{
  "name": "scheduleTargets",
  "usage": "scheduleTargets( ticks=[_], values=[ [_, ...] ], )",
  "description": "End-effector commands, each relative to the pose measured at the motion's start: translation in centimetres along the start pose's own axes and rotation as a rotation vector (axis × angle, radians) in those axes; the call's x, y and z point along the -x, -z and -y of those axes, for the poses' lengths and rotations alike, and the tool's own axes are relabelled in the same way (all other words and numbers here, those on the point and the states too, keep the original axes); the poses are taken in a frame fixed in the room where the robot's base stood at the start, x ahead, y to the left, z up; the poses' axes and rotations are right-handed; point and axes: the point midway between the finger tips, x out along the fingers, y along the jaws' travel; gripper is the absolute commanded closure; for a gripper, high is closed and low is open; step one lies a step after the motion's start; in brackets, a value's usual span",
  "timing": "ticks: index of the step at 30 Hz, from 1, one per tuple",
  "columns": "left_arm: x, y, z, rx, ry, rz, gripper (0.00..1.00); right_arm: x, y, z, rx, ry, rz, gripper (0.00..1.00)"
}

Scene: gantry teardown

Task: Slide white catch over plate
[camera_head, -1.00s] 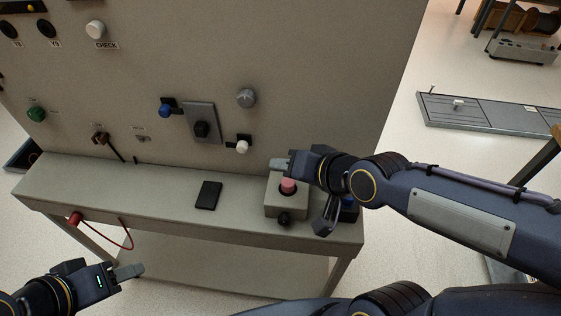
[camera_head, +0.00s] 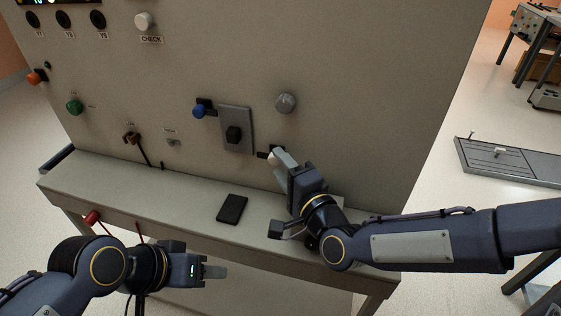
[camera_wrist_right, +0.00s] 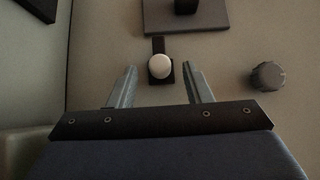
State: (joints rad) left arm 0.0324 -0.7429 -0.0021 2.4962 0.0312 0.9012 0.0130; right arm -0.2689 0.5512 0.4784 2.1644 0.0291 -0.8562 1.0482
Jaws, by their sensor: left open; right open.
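The white catch (camera_wrist_right: 159,66) is a round white knob on a black slide, just beside the grey plate (camera_head: 236,130) with a black square knob. In the right wrist view the black slide's narrow end lies close to the edge of the plate (camera_wrist_right: 215,22). My right gripper (camera_wrist_right: 162,74) is open, with one finger on each side of the white knob, apart from it. In the head view the right gripper (camera_head: 280,160) largely hides the catch. My left gripper (camera_head: 212,272) is open and empty, low in front of the bench, away from the panel.
A blue knob (camera_head: 198,111) on a black slide sits left of the plate. A round grey knob (camera_head: 286,103) is above right; it also shows in the right wrist view (camera_wrist_right: 267,76). A black flat object (camera_head: 232,208) lies on the bench ledge (camera_head: 180,200).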

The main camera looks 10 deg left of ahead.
Motion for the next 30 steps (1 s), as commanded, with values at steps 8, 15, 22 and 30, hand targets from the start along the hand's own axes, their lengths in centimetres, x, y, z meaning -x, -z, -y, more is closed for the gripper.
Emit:
scheduleTargets(
  ticks=[8,15,22,30],
  values=[
    [0.2,0.1,-0.1,0.0,0.0,0.0,0.55,-2.0,0.0,0.0,0.002,-0.001,0.001,0.55],
    [0.2,0.1,-0.1,0.0,0.0,0.0,0.55,-2.0,0.0,0.0,0.002,-0.001,0.0,0.59],
    [0.2,0.1,-0.1,0.0,0.0,0.0,0.55,-2.0,0.0,0.0,0.002,-0.001,0.0,0.89],
    [0.1,0.1,-0.1,0.0,0.0,0.0,0.55,-2.0,0.0,-0.1,0.002,-0.001,0.0,1.0]
  ],
)
